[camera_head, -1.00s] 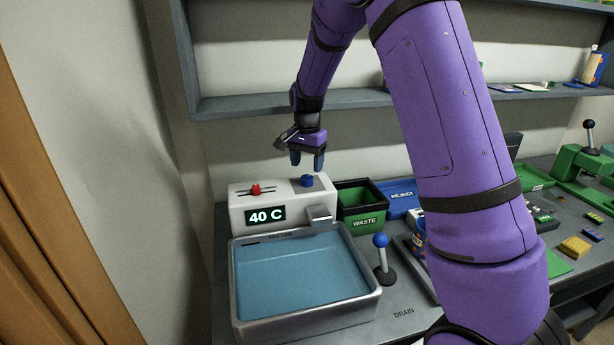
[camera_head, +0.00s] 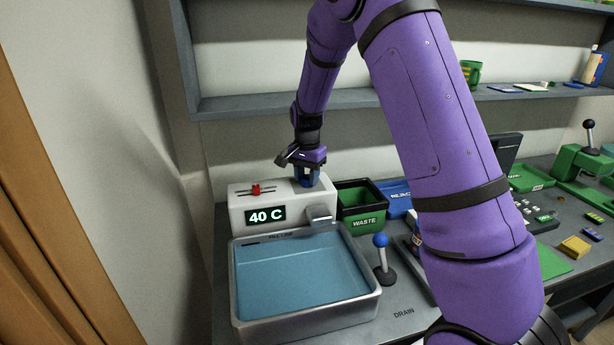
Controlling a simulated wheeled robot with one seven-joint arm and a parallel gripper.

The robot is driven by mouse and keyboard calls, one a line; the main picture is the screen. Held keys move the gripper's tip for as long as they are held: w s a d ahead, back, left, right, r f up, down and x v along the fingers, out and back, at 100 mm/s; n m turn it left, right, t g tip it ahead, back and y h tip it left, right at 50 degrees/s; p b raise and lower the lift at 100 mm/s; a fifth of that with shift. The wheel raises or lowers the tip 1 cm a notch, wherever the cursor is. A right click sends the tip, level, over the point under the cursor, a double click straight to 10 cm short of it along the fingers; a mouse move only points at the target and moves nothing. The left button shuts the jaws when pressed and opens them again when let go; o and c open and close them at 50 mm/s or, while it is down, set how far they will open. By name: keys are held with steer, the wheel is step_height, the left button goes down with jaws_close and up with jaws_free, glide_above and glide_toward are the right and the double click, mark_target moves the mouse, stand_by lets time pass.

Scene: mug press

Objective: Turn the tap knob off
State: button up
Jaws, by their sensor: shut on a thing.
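The tap unit (camera_head: 240,208) is a white box with a display reading 40 C, a red slider (camera_head: 256,189) on top and a grey spout (camera_head: 320,214) at its front right. The blue tap knob is on the right of its top and is mostly hidden by my fingers. My gripper (camera_head: 309,180) points down at the knob and is shut on it. The basin (camera_head: 368,302) below is grey and holds blue water up near the fill line marking.
A blue-topped drain lever (camera_head: 381,241) stands right of the basin. A shelf (camera_head: 260,108) runs behind my arm.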

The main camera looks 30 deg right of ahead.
steer(key=shift+n, duration=0.4)
steer(key=n, duration=1.4)
steer(key=shift+n, duration=2.6)
steer(key=o, duration=0.9)
steer(key=shift+r, duration=0.15)
